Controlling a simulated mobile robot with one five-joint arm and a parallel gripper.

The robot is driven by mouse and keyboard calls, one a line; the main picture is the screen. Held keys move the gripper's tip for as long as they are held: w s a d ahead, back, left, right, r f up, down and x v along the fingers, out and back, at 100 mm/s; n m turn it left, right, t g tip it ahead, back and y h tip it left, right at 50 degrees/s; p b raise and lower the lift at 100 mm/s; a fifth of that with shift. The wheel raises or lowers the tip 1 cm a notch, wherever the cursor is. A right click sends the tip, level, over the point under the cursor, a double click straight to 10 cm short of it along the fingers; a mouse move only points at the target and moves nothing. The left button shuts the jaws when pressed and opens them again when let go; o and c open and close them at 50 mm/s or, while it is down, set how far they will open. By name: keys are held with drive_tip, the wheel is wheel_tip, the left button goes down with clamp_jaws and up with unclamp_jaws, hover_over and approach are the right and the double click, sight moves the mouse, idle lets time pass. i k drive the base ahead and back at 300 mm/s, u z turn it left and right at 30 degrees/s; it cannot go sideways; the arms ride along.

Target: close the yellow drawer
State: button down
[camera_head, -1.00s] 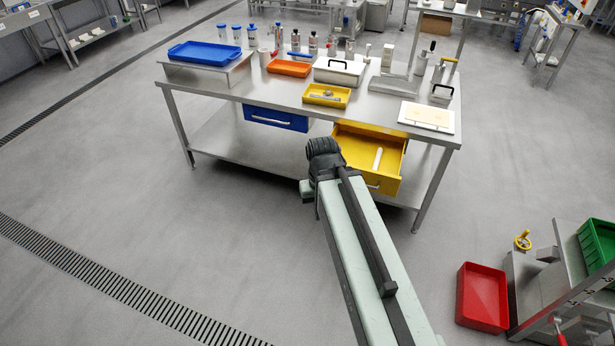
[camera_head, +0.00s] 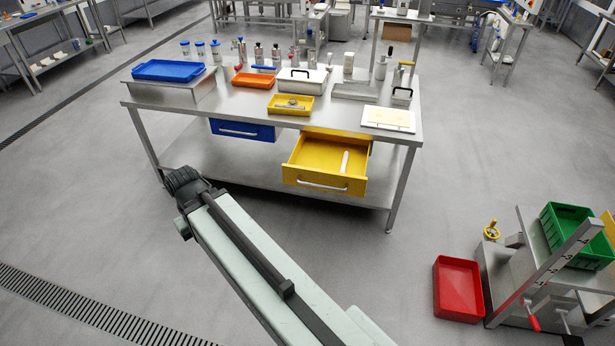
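The yellow drawer (camera_head: 325,167) is pulled out toward me under the right half of the steel table (camera_head: 228,113). Its front carries a pale bar handle (camera_head: 322,186). A white cylindrical object (camera_head: 345,161) lies inside it. My arm reaches forward and ends in a dark part (camera_head: 186,185) in front of the table's left leg, left of the drawer and apart from it. The gripper's fingers cannot be made out in this view.
A blue drawer (camera_head: 243,130) beside the yellow one looks shut. Trays and several bottles stand on the table. At right are a red bin (camera_head: 458,289) on the floor and a metal stand with a green crate (camera_head: 578,235). The floor before the drawer is clear.

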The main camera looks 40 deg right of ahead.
sight(314, 163)
drive_tip(key=u, duration=0.05)
drive_tip(key=i, duration=0.95)
drive_tip(key=z, duration=0.1)
